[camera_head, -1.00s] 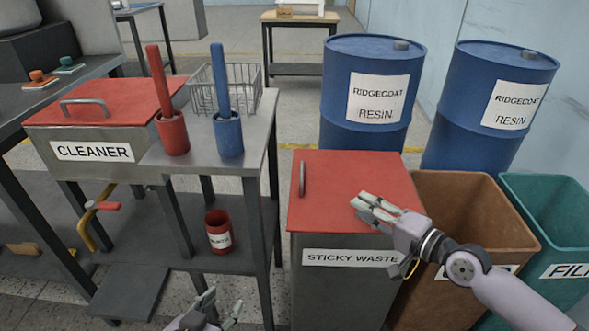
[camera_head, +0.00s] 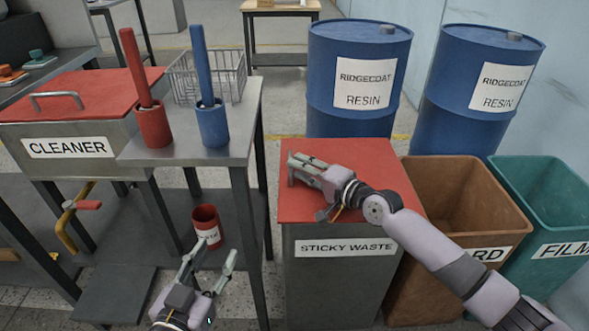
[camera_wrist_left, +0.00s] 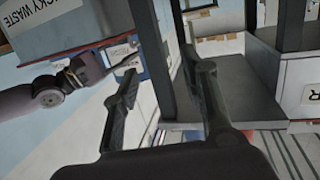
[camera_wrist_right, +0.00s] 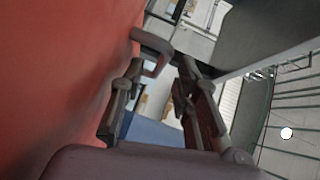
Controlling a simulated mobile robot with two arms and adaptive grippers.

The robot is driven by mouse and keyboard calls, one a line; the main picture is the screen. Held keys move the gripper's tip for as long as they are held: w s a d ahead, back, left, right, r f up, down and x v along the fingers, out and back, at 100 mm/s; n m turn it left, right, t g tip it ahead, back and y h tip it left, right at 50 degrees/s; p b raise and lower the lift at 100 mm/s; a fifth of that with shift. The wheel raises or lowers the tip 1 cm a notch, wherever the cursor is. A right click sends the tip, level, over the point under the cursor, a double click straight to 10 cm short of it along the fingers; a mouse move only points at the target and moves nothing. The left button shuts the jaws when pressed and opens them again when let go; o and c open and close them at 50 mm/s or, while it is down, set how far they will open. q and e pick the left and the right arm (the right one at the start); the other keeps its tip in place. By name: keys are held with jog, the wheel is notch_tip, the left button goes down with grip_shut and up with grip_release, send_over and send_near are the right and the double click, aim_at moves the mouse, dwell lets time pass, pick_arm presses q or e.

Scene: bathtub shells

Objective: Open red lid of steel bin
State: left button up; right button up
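The steel bin (camera_head: 340,265) labelled STICKY WASTE stands in the middle of the head view, with its flat red lid (camera_head: 375,155) closed. My right gripper (camera_head: 298,167) is low over the lid's left part, pointing left, and covers the lid handle in that view. In the right wrist view the handle (camera_wrist_right: 158,48) shows just beyond the fingertips, nearer the left finger, beside the red lid (camera_wrist_right: 60,80). My right gripper (camera_wrist_right: 155,85) is open and appears empty. My left gripper (camera_head: 208,262) is open and empty, low at the left of the bin.
Left of the bin, a steel table (camera_head: 190,150) holds a red holder (camera_head: 152,125), a blue holder (camera_head: 213,128) and a wire basket (camera_head: 225,75). Blue resin drums (camera_head: 355,110) stand behind. A brown bin (camera_head: 445,180) and a green bin (camera_head: 550,190) stand to the right.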

pick_arm(q)
jog(key=shift+w+d+r+t+h+b, duration=0.1)
jog(key=shift+d+r+t+h+b, duration=0.1)
jog(key=shift+r+t, duration=0.75)
jog(key=shift+w+d+r+t+h+b, duration=0.1)
jog(key=shift+d+r+t+h+b, duration=0.2)
jog(key=shift+r, duration=1.1)
pick_arm(e)
jog(key=shift+x, duration=1.4)
pick_arm(q)
jog(key=shift+a, duration=0.1)
pick_arm(e)
jog(key=shift+c, duration=0.5)
grip_shut()
